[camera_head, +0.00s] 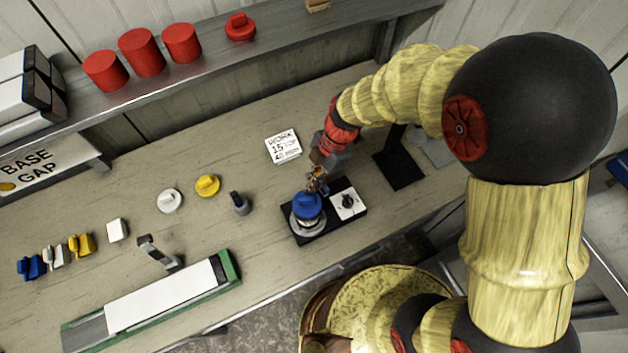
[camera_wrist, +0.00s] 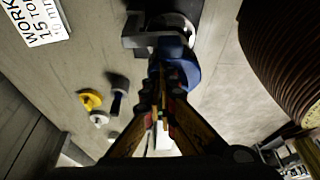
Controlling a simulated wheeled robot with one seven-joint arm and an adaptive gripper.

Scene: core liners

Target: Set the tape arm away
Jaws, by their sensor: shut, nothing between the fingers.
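A black base plate (camera_head: 328,221) on the bench carries a round grey turntable (camera_head: 309,224) with a blue cap (camera_head: 307,205) on it, and a white dial panel (camera_head: 347,201). In the wrist view a grey bracket (camera_wrist: 135,40) stands beside the blue cap (camera_wrist: 188,72), partly hidden by the fingers. I cannot tell for sure whether this bracket is the tape arm. My gripper (camera_head: 316,186) is over the back of the turntable, close to the blue cap. In the wrist view its fingertips (camera_wrist: 158,72) are together and empty. I cannot tell whether they touch anything.
A black stand (camera_head: 399,170) is right of my gripper. A grey-black piece (camera_head: 240,204), yellow cap (camera_head: 207,186) and white cap (camera_head: 170,201) stand left. A metal bracket (camera_head: 158,252) is by the green tray (camera_head: 229,268). Red cylinders (camera_head: 142,53) stand on the shelf.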

